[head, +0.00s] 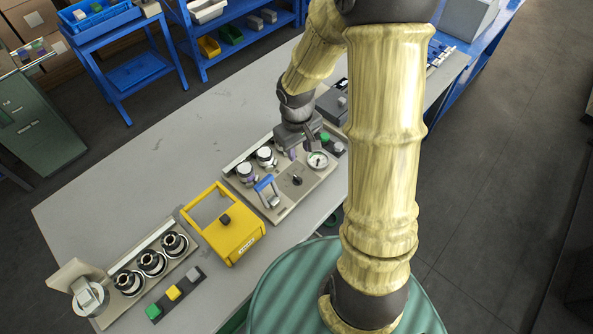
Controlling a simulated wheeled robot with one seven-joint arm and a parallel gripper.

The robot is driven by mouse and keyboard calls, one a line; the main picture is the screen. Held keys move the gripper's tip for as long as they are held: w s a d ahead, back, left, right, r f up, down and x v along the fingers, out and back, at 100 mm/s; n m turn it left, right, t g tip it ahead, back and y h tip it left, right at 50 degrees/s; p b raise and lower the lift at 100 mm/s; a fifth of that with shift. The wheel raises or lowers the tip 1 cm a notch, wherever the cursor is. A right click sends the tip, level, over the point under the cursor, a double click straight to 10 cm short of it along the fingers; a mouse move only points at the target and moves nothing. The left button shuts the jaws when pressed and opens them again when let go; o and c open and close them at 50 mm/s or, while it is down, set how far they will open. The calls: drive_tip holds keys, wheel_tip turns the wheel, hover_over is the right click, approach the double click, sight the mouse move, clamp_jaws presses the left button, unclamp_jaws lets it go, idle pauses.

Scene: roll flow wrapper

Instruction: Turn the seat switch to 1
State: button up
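A small black rotary knob (296,180) sits on the beige control panel (284,204) in the middle of the table. It looks like a turn switch, but its markings are too small to read, so I cannot tell its position or whether it is the seat switch. My gripper (296,153) hangs over the back of this panel, beyond the knob and left of a round white gauge (318,160). It is apart from the knob in the picture. The fingers are small and partly hidden, so their opening is unclear.
Two silver-topped dials (247,173) and a blue lever handle (266,187) flank the knob. A yellow frame box (232,242) stands to the left. Farther left are several black-and-silver knobs (151,263) and a button strip (174,293). The table's back left (130,170) is clear.

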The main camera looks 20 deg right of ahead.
drive_tip(key=n+p, duration=0.2)
hover_over(297, 177)
wheel_tip(297, 177, down, 4)
drive_tip(key=shift+w+g+y, duration=0.1)
drive_tip(key=shift+g+y, duration=0.2)
drive_tip(key=shift+f, duration=0.15)
wheel_tip(297, 177, down, 17)
drive_tip(key=shift+f+p, duration=0.15)
drive_tip(key=shift+p, duration=0.65)
clamp_jaws()
